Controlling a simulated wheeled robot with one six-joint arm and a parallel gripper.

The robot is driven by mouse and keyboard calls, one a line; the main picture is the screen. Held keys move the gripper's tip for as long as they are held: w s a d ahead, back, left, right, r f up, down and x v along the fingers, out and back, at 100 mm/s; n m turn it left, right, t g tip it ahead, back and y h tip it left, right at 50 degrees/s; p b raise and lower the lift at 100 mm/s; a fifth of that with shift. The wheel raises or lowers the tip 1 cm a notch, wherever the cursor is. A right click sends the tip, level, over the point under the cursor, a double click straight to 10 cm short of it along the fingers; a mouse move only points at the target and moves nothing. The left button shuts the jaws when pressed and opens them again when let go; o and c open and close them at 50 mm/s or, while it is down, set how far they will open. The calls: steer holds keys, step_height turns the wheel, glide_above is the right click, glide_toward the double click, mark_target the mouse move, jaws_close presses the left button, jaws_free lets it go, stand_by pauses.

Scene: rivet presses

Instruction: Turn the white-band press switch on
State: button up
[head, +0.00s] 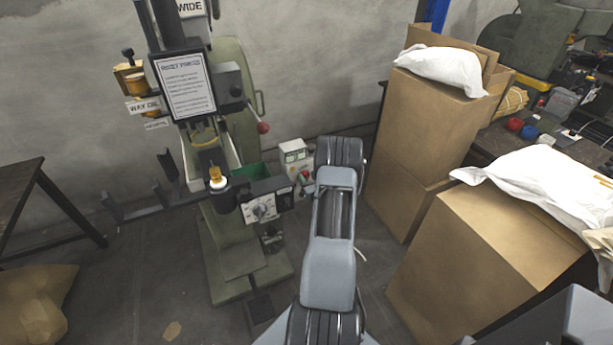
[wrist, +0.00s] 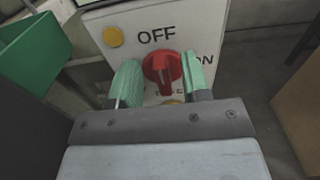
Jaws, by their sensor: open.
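In the wrist view, a red rotary knob (wrist: 162,69) sits on a white switch panel (wrist: 150,25) marked OFF above it and ON to its right. A pale line on the knob points up, roughly toward OFF. My gripper (wrist: 160,77) is open, with one green-padded finger on each side of the knob. Gaps show between the pads and the knob; I cannot tell whether either touches. In the head view the white switch box (head: 294,153) stands at the right of the green rivet press (head: 228,225), with my arm in front. A white band (head: 218,183) shows on the press.
A green bin (wrist: 33,55) is left of the panel. Large cardboard boxes (head: 420,135) stand right of my arm, topped with white bags (head: 443,68). A dial box (head: 261,208) sits on the press front. A dark table (head: 22,195) is at the left.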

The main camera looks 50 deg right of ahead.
steer(key=shift+w+d, duration=0.25)
steer(key=shift+w, duration=0.45)
steer(key=shift+c, duration=0.4)
jaws_close()
